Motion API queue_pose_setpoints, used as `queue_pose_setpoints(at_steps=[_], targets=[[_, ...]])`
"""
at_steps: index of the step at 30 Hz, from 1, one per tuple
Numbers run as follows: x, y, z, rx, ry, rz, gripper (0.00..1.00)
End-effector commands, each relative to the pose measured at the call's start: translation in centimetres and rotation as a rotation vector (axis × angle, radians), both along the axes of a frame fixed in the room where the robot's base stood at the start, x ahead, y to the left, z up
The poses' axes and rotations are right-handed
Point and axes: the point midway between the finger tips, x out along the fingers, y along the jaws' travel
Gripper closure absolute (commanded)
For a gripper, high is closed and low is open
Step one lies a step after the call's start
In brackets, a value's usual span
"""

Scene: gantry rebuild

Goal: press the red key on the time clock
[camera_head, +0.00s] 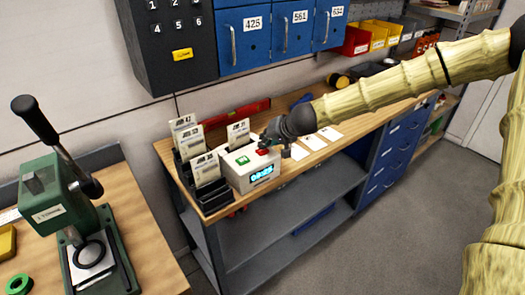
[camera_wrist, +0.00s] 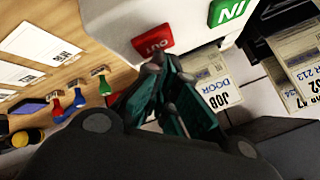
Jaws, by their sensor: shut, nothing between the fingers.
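The time clock (camera_head: 238,178) is a white box with a lit blue display, near the left end of the wooden bench. Its red key (camera_head: 263,151), marked OUT, is on the top face beside the green key (camera_head: 242,160), marked IN. The wrist view shows the red key (camera_wrist: 150,40) and the green key (camera_wrist: 228,11) from close up. My gripper (camera_head: 270,145) is shut and empty, with its dark green fingertips (camera_wrist: 157,62) right beside the red key. I cannot tell whether they touch it.
Dark racks of job cards (camera_head: 205,168) stand close to the left of and behind the clock. White cards (camera_head: 315,142) lie on the bench (camera_head: 345,135) to its right. A green lever press (camera_head: 65,205) stands on a separate table. Blue lockers (camera_head: 285,30) hang above.

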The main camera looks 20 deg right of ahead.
Motion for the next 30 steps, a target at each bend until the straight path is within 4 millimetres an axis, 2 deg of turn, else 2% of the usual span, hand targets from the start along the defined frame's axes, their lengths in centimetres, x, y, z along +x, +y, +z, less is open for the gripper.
queue_pose_setpoints(at_steps=[30], targets=[[-0.02, -0.02, -0.96, 0.0, 0.0, 0.0, 1.0]])
